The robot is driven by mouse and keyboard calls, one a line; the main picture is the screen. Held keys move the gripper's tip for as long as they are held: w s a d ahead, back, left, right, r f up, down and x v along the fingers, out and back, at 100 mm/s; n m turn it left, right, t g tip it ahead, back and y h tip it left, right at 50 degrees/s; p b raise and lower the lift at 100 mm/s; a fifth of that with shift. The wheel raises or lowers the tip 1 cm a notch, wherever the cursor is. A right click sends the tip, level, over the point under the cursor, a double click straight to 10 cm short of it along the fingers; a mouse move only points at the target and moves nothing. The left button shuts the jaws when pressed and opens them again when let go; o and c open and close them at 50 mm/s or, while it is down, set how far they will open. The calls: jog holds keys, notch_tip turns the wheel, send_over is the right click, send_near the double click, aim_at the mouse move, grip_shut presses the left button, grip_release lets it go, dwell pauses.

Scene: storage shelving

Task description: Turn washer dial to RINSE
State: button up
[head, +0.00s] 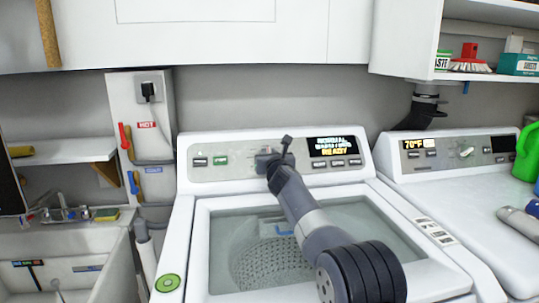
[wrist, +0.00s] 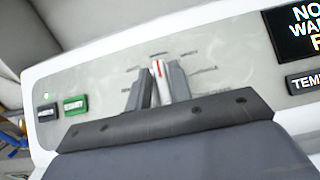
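The washer (head: 184,215) stands in the middle of the head view, with a grey control panel along its back. Its dial (wrist: 157,72) shows in the wrist view as a narrow white grip with a red mark, pointing nearly straight up. My gripper (wrist: 158,85) is at the dial, one dark finger on each side of the white grip. Whether both fingers press on it cannot be told. Small labels ring the dial, too blurred to read surely; part of the ring is hidden by my gripper. In the head view my gripper (head: 275,158) covers the dial.
The washer display (head: 333,146) is lit, with buttons below it. A green button (wrist: 75,105) is left of the dial. A second machine (head: 455,185) with its own dial stands right; a sink (head: 85,240) is left. Cabinets (head: 220,35) hang above.

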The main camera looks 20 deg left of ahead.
grip_shut()
